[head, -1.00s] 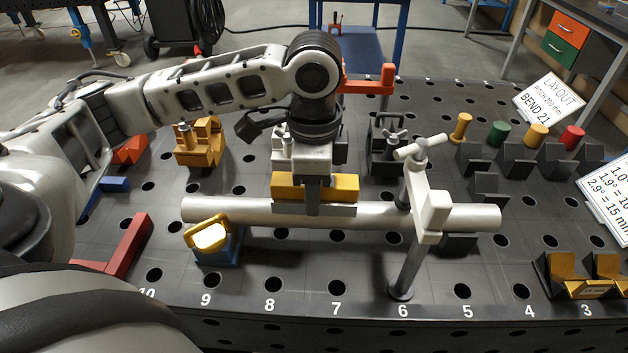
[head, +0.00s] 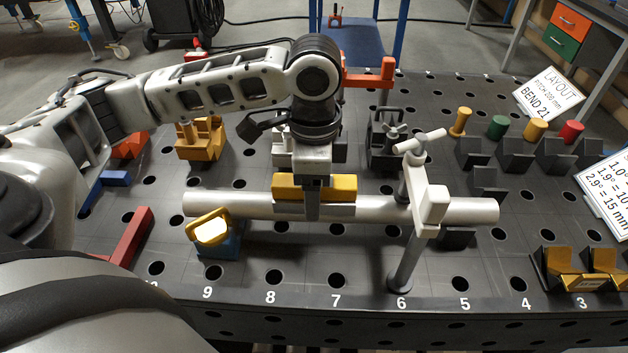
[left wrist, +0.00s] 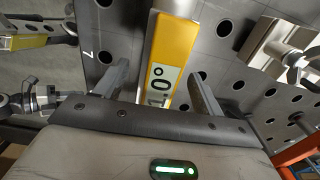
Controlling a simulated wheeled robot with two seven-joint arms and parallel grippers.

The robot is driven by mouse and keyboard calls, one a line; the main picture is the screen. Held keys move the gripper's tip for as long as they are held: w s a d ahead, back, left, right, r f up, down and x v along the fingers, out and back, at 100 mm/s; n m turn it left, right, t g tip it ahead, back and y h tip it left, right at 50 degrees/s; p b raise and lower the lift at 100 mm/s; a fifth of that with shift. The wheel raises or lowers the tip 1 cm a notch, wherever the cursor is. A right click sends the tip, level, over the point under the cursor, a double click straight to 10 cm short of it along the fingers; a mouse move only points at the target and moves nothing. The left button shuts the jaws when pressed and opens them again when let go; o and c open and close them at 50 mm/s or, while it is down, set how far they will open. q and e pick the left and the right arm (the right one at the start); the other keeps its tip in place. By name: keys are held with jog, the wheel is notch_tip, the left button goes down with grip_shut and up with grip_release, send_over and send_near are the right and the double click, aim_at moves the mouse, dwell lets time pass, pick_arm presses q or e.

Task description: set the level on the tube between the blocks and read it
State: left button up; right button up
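The yellow level (head: 342,186) sits along the top of the pale tube (head: 260,206), left of the white clamp. My left gripper (head: 312,208) is over the level's middle, pointing down, one finger in front of it. In the left wrist view the fingers (left wrist: 160,80) stand apart on either side of the level (left wrist: 172,50), with a gap visible on the left. Its display (left wrist: 162,86) appears to read 1.0°, turned sideways. A blue block (head: 218,246) with a yellow-rimmed top is near the tube's left end. A dark block (head: 458,238) is under the right part. My right gripper is out of view.
A white clamp (head: 428,205) with a T-handle stands across the tube. Dark blocks (head: 555,155) and coloured pegs (head: 535,130) are at the back right. A sign (head: 610,190) lists angles and millimetres. Yellow blocks (head: 200,140) stand behind the tube. The front strip is mostly clear.

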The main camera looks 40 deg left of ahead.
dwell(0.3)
pick_arm(q)
notch_tip(320, 180, up, 3)
notch_tip(320, 180, up, 13)
jog(key=p, duration=0.3)
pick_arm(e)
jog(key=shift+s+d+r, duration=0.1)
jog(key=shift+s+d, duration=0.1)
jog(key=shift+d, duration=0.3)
